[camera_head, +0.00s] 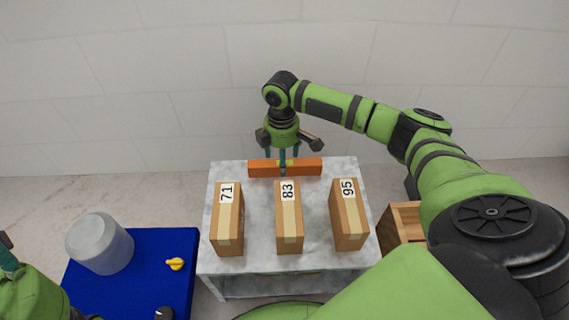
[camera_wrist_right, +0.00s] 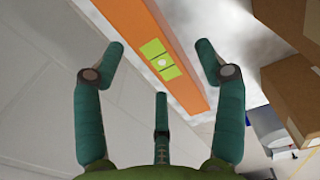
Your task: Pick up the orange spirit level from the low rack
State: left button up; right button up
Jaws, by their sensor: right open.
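The orange spirit level (camera_head: 303,167) lies along the back edge of a marble-topped low rack (camera_head: 258,215), behind three cardboard boxes. My right gripper (camera_head: 283,163) points down at the middle of the level, its fingers overlapping it in the head view. In the right wrist view the level (camera_wrist_right: 180,83) runs diagonally between the open, separated fingers, with its green vial section (camera_wrist_right: 159,60) facing the camera. Whether the fingers touch it cannot be told. Only part of my left gripper (camera_head: 7,254) shows at the left edge; its jaws are not clear.
Boxes marked 71 (camera_head: 228,225), 83 (camera_head: 289,225) and 95 (camera_head: 348,220) stand on the rack in front of the level. A blue surface (camera_head: 135,285) to the left holds a translucent container (camera_head: 99,245) and a yellow knob (camera_head: 175,264). A wooden crate (camera_head: 403,224) stands at right.

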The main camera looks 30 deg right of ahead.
jog(key=shift+f+b, duration=0.65)
jog(key=shift+f, duration=0.85)
jog(key=shift+r, duration=0.1)
jog(key=c, duration=1.4)
